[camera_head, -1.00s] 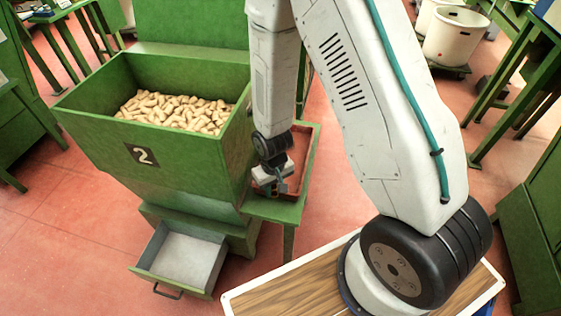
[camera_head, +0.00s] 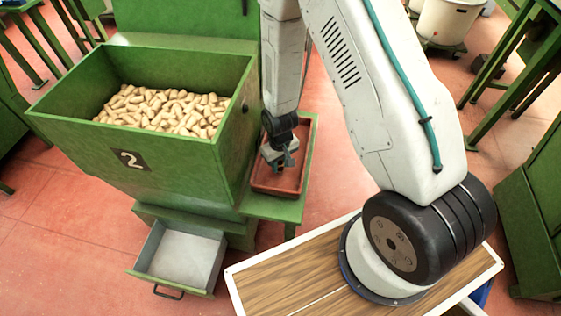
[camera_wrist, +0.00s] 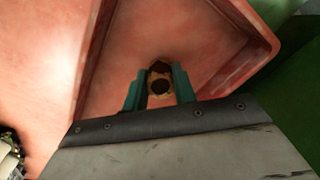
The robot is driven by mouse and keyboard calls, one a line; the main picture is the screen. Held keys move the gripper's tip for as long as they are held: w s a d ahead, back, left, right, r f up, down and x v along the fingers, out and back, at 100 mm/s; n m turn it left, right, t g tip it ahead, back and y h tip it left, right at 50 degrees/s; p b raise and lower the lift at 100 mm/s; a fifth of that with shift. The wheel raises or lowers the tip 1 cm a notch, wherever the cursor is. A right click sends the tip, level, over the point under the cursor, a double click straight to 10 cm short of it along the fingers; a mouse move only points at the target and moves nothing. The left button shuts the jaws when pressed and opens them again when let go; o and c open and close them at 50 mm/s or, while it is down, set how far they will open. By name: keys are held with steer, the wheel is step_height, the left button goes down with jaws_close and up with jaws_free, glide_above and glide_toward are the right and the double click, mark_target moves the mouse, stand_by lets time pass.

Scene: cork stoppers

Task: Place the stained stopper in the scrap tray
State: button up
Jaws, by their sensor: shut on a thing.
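The scrap tray (camera_head: 290,186) is a shallow red-brown tray on a green side shelf beside the hopper. In the wrist view its pink-lit floor and rim (camera_wrist: 262,38) fill most of the picture. My gripper (camera_head: 278,163) is over the tray, pointing down. In the wrist view my gripper (camera_wrist: 159,90) has its teal fingers shut on a stopper (camera_wrist: 160,87). The stopper is tan with a dark brown stain on its end, and another dark patch shows just beyond. I cannot tell whether it touches the tray floor. The head view hides it behind the fingers.
The green hopper (camera_head: 110,150) marked 2, filled with pale stoppers (camera_head: 165,108), stands directly left of the tray. An open, empty grey drawer (camera_head: 182,257) juts out below it.

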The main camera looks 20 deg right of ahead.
steer(key=shift+f, duration=0.1)
steer(key=o, duration=0.9)
step_height(320, 180, up, 12)
step_height(320, 180, up, 12)
glide_above(280, 162)
steer(key=s, duration=0.2)
steer(key=shift+m+t, duration=0.6)
steer(key=shift+m, duration=0.3)
steer(key=s+d+r, duration=0.1)
steer(key=s+r, duration=0.5)
steer(key=r, duration=0.1)
steer(key=s+d+r, duration=0.1)
steer(key=s+r, duration=0.6)
steer(key=s+d+r, duration=0.1)
steer(key=s+r, duration=0.6)
steer(key=shift+s+d, duration=0.2)
